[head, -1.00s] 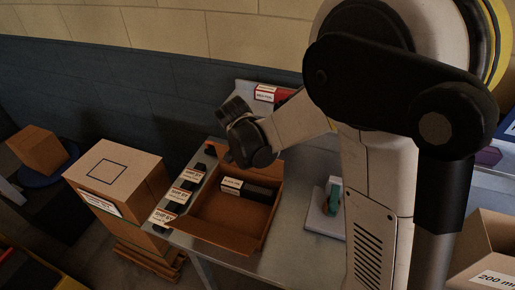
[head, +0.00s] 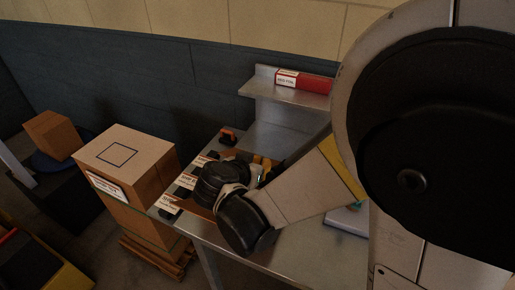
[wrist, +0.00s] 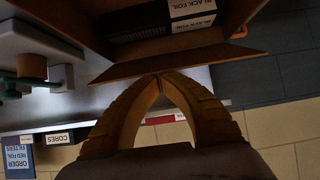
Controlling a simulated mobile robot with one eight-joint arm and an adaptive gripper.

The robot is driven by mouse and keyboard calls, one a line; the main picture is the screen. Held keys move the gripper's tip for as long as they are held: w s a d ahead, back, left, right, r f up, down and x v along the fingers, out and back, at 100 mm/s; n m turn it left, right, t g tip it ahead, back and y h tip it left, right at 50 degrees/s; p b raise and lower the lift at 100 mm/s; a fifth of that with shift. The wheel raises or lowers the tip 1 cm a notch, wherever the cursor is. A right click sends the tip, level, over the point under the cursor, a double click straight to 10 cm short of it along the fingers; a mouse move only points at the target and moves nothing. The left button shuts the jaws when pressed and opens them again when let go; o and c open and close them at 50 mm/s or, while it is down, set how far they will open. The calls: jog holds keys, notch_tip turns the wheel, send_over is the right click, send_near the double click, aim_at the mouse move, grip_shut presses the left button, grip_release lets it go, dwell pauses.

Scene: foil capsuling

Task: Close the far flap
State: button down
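The open cardboard box lies on the metal bench, mostly hidden behind my wrist in the head view. In the wrist view its inside (wrist: 100,20) shows at the top, holding black foil cartons (wrist: 190,20). The far flap (wrist: 185,61) is a brown panel along the box's near-to-picture-centre edge and stands folded outward. My gripper (wrist: 159,78) has its yellow fingers shut, tips together, right at the flap's free edge; I cannot tell whether they touch it. In the head view the yellow fingers (head: 262,163) show beyond my wrist, at the box's back side.
A red foil carton (head: 303,81) lies on a metal shelf (head: 290,95) behind the bench. A tall carton (head: 125,160) stands left of the bench. A tape dispenser (wrist: 30,70) shows left in the wrist view.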

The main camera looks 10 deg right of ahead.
jog(key=shift+s+a+f+b, duration=0.25)
jog(key=shift+s+f+b, duration=0.2)
jog(key=shift+f, duration=0.2)
jog(key=shift+r, duration=0.1)
jog(key=shift+w+r+p, duration=0.1)
jog(key=shift+r+p, duration=0.55)
jog(key=shift+r, duration=0.2)
